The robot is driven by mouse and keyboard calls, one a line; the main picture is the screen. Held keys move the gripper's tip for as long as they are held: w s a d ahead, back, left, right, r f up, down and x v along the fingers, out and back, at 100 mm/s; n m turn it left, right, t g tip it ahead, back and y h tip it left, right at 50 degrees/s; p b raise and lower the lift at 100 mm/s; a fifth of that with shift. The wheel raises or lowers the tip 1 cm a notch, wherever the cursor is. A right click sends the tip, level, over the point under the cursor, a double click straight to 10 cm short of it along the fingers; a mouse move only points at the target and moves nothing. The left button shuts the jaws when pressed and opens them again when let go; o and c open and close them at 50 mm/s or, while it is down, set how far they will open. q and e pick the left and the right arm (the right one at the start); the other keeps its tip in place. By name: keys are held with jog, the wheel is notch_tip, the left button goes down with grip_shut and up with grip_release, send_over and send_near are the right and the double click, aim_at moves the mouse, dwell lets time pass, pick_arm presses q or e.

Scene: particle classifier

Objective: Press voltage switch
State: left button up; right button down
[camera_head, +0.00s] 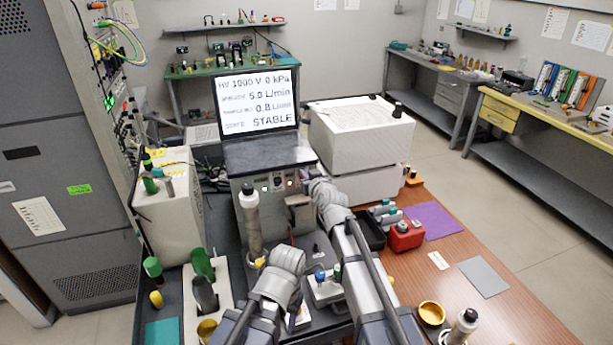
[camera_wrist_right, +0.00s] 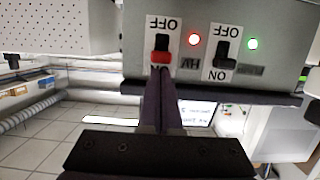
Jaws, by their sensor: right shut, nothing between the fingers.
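The instrument (camera_head: 247,215) stands on the bench under a lit screen (camera_head: 258,103) reading HV 1000 V, 0 kPa, 5.0 L/min, 0.8 L/min and STABLE. In the right wrist view, its panel shows upside down. The red switch (camera_wrist_right: 161,57) marked HV sits beside a lit red lamp (camera_wrist_right: 194,39). A black switch (camera_wrist_right: 224,50) sits beside a lit green lamp (camera_wrist_right: 253,44). My right gripper (camera_wrist_right: 161,78) is shut and empty, its tips at the red switch's ON end; contact is unclear. It is at the panel in the head view (camera_head: 308,180). My left gripper (camera_head: 282,262) is low over the bench, fingers hidden.
A white box (camera_head: 362,135) stands right of the screen. A red container (camera_head: 404,236), a purple mat (camera_head: 433,220) and a yellow dish (camera_head: 431,313) lie on the wooden table. Green-capped bottles (camera_head: 202,263) stand at left.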

pick_arm(q)
notch_tip(320, 180, down, 3)
jog(key=b, duration=0.2)
jog(key=shift+r+b, duration=0.1)
jog(key=shift+b, duration=0.3)
pick_arm(e)
notch_tip(320, 180, down, 3)
jog(key=shift+r, duration=0.1)
jog(key=shift+s, duration=0.1)
